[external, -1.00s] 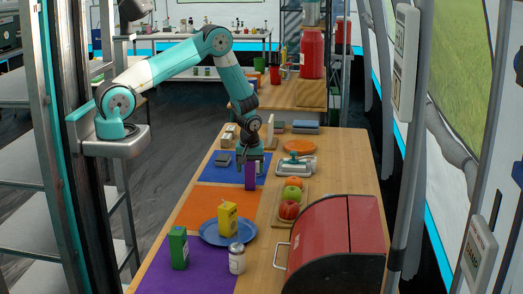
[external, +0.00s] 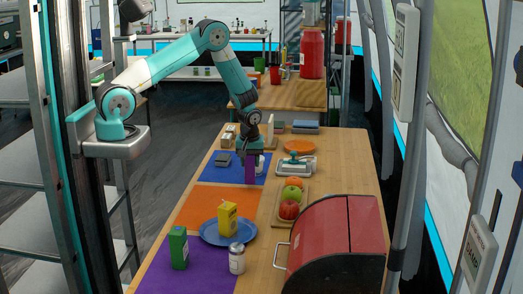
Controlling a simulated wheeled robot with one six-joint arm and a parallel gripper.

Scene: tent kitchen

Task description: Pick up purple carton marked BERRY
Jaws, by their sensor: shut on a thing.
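The purple carton (external: 250,171) is between the fingers of my gripper (external: 250,155), over the right part of the blue mat (external: 215,173) at the far end of the table. My gripper points down and is shut on the carton's upper part. The BERRY mark is too small to read. A small gap under the carton is hard to judge from this view.
A yellow carton (external: 228,218) stands on a blue plate (external: 212,238). A green carton (external: 178,247) and a white-labelled jar (external: 237,258) stand nearer. Fruit (external: 289,210) sits on a board to the right, behind a red bread bin (external: 335,240). The orange mat (external: 195,208) is mostly clear.

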